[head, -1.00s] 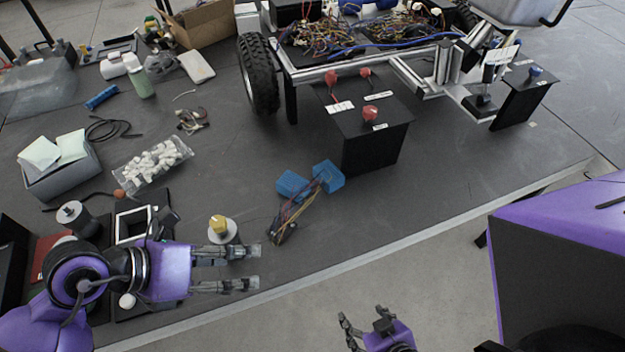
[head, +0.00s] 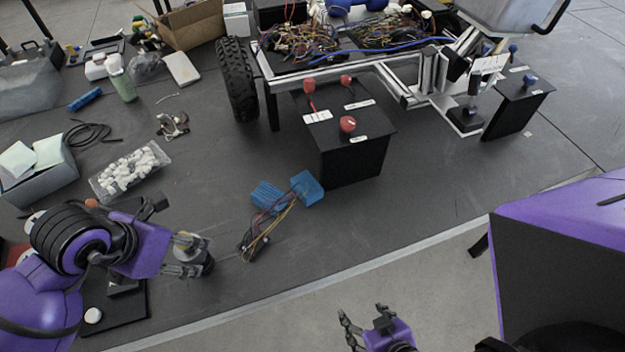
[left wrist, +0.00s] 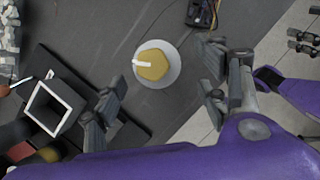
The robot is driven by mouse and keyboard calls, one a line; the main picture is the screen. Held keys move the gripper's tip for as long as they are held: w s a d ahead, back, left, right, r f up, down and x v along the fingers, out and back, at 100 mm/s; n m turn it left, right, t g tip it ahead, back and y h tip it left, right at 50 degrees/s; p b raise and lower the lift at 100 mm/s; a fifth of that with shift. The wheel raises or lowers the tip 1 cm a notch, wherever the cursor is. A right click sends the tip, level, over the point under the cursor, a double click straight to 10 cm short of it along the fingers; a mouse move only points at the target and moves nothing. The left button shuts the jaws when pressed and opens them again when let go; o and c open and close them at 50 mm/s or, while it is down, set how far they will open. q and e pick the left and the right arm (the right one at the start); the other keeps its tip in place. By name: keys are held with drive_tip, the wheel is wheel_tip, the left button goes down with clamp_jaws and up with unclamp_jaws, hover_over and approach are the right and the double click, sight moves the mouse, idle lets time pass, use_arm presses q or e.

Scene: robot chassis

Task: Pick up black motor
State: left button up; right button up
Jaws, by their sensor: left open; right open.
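A motor (left wrist: 155,82) with a pale grey round top and a yellow cap stands upright in the left wrist view. My right gripper (head: 365,322) is open and empty, low in the head view beyond the table edge. My left arm hides part of the table's left side.
The wheeled chassis with a black box (head: 355,155) stands further back. Bare table separates these.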

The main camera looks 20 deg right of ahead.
use_arm(q)
drive_tip(key=x, duration=0.5)
drive_tip(key=shift+w+a+f, duration=0.1)
drive_tip(key=shift+w+a, duration=0.1)
drive_tip(key=shift+w, duration=0.05)
drive_tip(key=shift+c, duration=0.5)
clamp_jaws()
drive_tip(key=shift+w, duration=0.1)
